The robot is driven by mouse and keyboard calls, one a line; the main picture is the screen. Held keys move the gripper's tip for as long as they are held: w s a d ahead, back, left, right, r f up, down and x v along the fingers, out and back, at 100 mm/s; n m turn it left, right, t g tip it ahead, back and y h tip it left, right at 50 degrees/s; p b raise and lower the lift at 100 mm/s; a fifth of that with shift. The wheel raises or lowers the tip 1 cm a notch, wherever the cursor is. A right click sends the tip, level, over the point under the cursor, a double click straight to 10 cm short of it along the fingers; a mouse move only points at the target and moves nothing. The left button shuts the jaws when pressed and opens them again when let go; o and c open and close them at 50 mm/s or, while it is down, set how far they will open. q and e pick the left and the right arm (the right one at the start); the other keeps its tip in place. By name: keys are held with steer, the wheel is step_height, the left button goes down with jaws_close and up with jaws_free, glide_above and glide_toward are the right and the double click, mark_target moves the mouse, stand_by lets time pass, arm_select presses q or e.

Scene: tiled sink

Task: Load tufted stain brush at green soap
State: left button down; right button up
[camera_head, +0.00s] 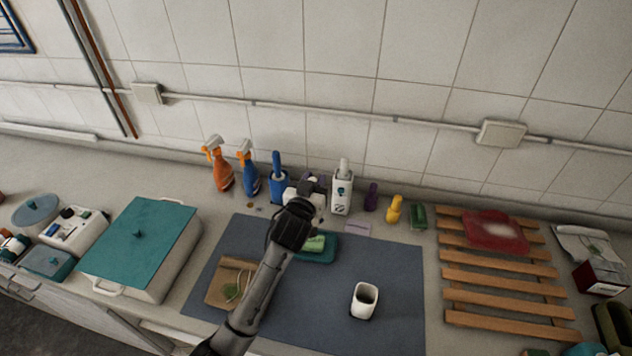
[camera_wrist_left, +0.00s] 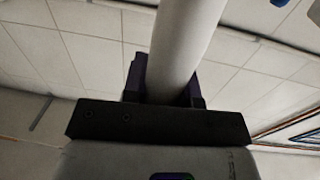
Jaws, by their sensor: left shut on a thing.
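My left gripper (camera_head: 314,186) is at the back of the counter, between a blue holder with a blue-handled brush (camera_head: 278,165) and a white labelled holder (camera_head: 342,197) with a pale handle. In the left wrist view, its dark purple fingers (camera_wrist_left: 166,90) are shut on a smooth pale cylindrical thing (camera_wrist_left: 185,38). That looks like a handle; its far end is out of frame. Whether it is the tufted stain brush, I cannot tell. The green soap (camera_head: 315,243) lies in a teal dish (camera_head: 322,256) on the blue-grey mat, partly behind my left arm. My right gripper is not in view.
Spray bottles (camera_head: 220,172), a purple bottle (camera_head: 371,197) and a yellow bottle (camera_head: 394,209) line the wall. A white cup (camera_head: 364,300) stands on the mat (camera_head: 400,265). A wooden rack (camera_head: 490,275) is at right, a teal-lidded box (camera_head: 135,240) at left. The mat's right part is mostly clear.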

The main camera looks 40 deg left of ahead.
arm_select(q)
step_height(320, 180, down, 6)
steer(key=b, duration=0.5)
steer(key=shift+s+a+r, duration=0.1)
steer(key=shift+r, duration=0.05)
steer(key=shift+b, duration=0.3)
steer(key=shift+f, duration=0.3)
stand_by(0.5)
steer(key=shift+f+b, duration=0.25)
steer(key=shift+b, duration=0.05)
stand_by(0.5)
steer(key=shift+f, duration=0.15)
stand_by(0.8)
